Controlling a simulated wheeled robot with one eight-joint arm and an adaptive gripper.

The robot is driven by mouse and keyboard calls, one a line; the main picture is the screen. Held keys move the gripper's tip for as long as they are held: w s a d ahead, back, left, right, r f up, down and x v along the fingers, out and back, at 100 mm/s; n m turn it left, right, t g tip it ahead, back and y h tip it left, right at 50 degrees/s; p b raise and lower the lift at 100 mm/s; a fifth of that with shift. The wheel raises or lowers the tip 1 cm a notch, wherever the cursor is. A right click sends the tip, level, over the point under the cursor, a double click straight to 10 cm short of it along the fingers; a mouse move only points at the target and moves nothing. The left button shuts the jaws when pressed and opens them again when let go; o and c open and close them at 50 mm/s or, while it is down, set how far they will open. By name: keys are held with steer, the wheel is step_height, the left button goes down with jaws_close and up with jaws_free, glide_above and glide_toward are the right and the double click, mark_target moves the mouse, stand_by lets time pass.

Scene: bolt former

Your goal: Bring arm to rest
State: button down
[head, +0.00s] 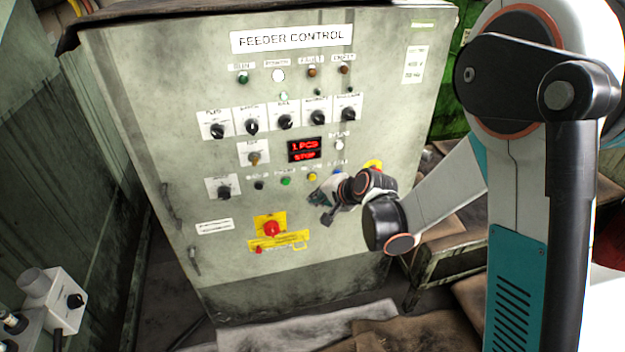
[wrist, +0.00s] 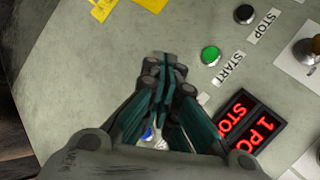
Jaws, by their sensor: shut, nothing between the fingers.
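My gripper (head: 316,198) is in front of the lower right part of the grey feeder control cabinet (head: 150,100) in the head view. In the wrist view my gripper (wrist: 168,72) has its teal fingers closed together with nothing between them. The black STOP button (wrist: 244,14) and green START button (wrist: 211,56) lie to the right of the fingertips in the wrist view. The red display (head: 304,149) reads "1 PCS STOP". I cannot tell the exact gap between fingertips and panel. A small blue and white part (wrist: 149,133) shows behind the fingers, mostly hidden.
A red emergency stop (head: 271,229) on a yellow plate sits left of my gripper. Several black knobs (head: 285,122) stick out above. Cardboard (head: 405,335) lies on the floor in front. A grey socket box (head: 62,300) is far left.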

steer(key=shift+s+d, duration=0.15)
steer(key=shift+s, duration=0.4)
steer(key=s+d+r+n+h, duration=0.45)
steer(key=s+d+r, duration=1.05)
steer(key=s, duration=0.4)
steer(key=s+d+r+n+h, duration=0.1)
steer(key=s+d+n, duration=0.2)
steer(key=s, duration=0.6)
steer(key=shift+s+d+g+h, duration=0.3)
steer(key=shift+s+d+h, duration=0.05)
steer(key=shift+d, duration=0.45)
stand_by(0.7)
